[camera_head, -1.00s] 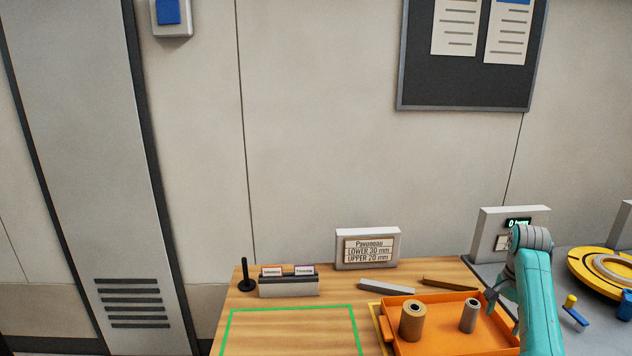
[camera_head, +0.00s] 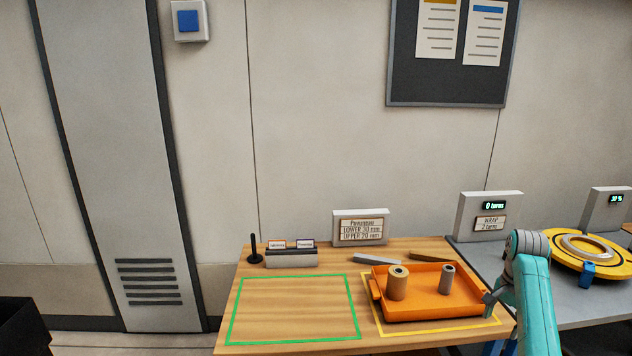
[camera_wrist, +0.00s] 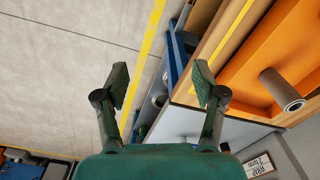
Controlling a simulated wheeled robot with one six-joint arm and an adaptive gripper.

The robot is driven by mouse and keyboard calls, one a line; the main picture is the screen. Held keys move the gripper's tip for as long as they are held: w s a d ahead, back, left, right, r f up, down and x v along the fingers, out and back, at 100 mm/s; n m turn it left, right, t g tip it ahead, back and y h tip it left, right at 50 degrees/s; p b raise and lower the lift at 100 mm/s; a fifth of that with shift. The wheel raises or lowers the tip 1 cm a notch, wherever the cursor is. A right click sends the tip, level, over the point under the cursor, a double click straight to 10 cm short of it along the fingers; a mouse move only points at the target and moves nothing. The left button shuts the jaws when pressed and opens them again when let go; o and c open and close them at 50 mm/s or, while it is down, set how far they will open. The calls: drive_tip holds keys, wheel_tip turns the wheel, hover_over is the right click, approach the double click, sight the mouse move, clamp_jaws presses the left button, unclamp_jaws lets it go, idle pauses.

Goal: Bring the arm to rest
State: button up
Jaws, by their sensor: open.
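My gripper (camera_wrist: 162,82) is open and empty in the wrist view, its two dark green fingers spread apart over the floor beside a table edge. In the head view my gripper (camera_head: 489,297) shows small at the end of my teal arm, in front of the orange tray's right side; its fingers are hard to make out there. The orange tray (camera_head: 432,309) holds a tan roll (camera_head: 397,284) and a grey roll (camera_head: 447,280), both upright. In the wrist view the tray (camera_wrist: 238,75) and grey roll (camera_wrist: 281,90) are at the right.
The wooden table (camera_head: 300,340) has a bare green-outlined area. A card holder (camera_head: 291,259), a black post (camera_head: 254,248) and a sign (camera_head: 360,228) stand at its back. A yellow turntable (camera_head: 612,262) with a coil is on the grey table at right.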

drive_tip(key=s+a+f+n+t+h, duration=0.1)
drive_tip(key=s+a+f, duration=0.25)
drive_tip(key=f, duration=0.75)
drive_tip(key=s+a+f+n+t, duration=0.2)
drive_tip(key=a+f, duration=0.3)
drive_tip(key=f, duration=0.6)
drive_tip(key=s+a+f+n+t, duration=0.2)
drive_tip(key=s+a+f, duration=0.35)
drive_tip(key=s, duration=0.35)
drive_tip(key=s+a+f+n+t, duration=0.1)
drive_tip(key=s+a+f+t, duration=0.1)
drive_tip(key=s+a+f, duration=0.5)
drive_tip(key=s+a+r+n+t, duration=0.25)
drive_tip(key=s+r, duration=0.25)
drive_tip(key=s, duration=0.6)
drive_tip(key=s+a+r+n+t, duration=0.1)
drive_tip(key=s+a+r, duration=0.3)
drive_tip(key=s, duration=0.6)
drive_tip(key=s+a+r+n+t, duration=0.1)
drive_tip(key=s+r+n+t, duration=0.1)
drive_tip(key=s+r, duration=0.5)
drive_tip(key=s+a+r+n+t+y, duration=0.1)
drive_tip(key=s+r, duration=0.6)
drive_tip(key=r, duration=0.7)
drive_tip(key=shift+s+a+r+n+t, duration=0.2)
drive_tip(key=shift+a+n+t, duration=0.15)
drive_tip(key=shift+t, duration=0.2)
